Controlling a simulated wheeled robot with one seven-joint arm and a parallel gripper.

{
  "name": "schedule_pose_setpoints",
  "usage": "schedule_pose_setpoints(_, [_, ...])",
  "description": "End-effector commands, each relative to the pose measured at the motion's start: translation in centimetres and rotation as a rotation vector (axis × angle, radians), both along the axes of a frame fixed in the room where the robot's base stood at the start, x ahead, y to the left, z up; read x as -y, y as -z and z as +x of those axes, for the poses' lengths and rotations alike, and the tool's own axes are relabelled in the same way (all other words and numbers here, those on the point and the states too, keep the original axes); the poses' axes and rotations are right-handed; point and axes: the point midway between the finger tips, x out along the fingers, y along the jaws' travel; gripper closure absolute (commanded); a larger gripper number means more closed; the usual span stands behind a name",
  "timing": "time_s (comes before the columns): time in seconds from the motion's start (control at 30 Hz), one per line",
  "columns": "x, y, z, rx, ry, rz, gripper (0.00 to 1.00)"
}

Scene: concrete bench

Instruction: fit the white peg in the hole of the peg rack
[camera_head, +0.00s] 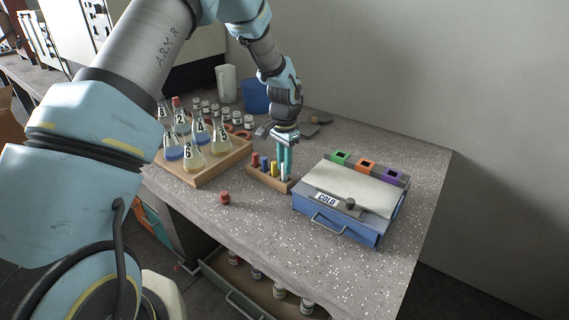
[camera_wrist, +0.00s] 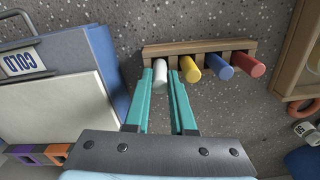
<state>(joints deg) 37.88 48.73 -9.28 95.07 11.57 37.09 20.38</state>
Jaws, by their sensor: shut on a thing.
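The wooden peg rack (camera_head: 262,179) stands on the bench between the flask tray and the cold box. It also shows across the top of the wrist view (camera_wrist: 215,45). It holds a red peg (camera_wrist: 250,66), a blue peg (camera_wrist: 221,66) and a yellow peg (camera_wrist: 190,68). My gripper (camera_wrist: 161,78) has its teal fingers shut on the white peg (camera_wrist: 159,72), over the rack's end beside the yellow peg. In the head view my gripper (camera_head: 285,172) points down there. The white peg's lower end is hidden, so I cannot tell how deep it sits.
A blue cold box (camera_head: 335,229) with a pale lid stands close on the right. A wooden tray (camera_head: 208,178) of flasks stands on the left. The bench's right end is clear.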

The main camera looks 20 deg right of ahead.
Motion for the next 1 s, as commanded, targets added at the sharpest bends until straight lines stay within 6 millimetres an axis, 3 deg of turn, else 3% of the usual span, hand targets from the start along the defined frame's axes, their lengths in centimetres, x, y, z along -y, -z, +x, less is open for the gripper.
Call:
schedule_pose_setpoints(0.97, [0.0, 1.7, 0.0, 0.0, 0.0, 0.0, 1.0])
schedule_pose_setpoints(1.0, [0.0, 1.7, 0.0, 0.0, 0.0, -0.001, 0.75])
